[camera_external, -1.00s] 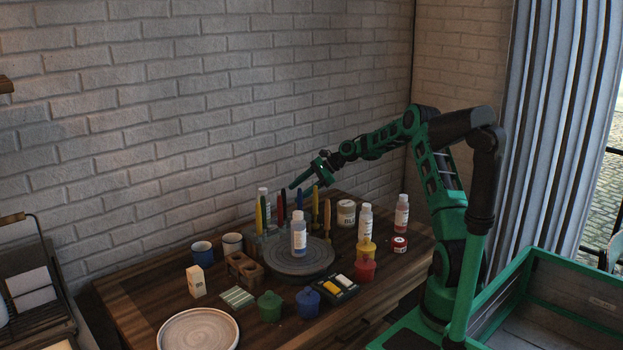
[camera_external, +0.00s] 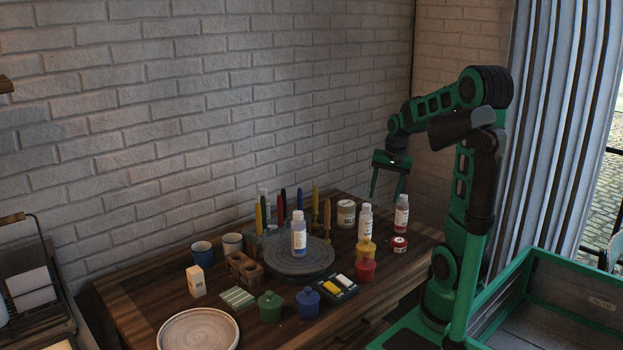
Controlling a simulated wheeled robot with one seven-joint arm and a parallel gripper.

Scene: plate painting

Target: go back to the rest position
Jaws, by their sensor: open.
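My gripper (camera_external: 387,194) is open and empty. It hangs in the air, fingers pointing down, in front of the brick wall and above the back right part of the table (camera_external: 130,299). My arm is folded up near its column, with the elbow raised high. In the picture, the gripper's fingers are above and near the clear bottle with a reddish content (camera_external: 401,214), and apart from it.
A grey turntable (camera_external: 290,266) carries a white-capped bottle (camera_external: 299,236). Around it stand brushes, cups, bottles, small coloured pots and a paint set (camera_external: 336,289). A round plate (camera_external: 198,331) lies front left. A green-rimmed crate (camera_external: 545,267) is at the right.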

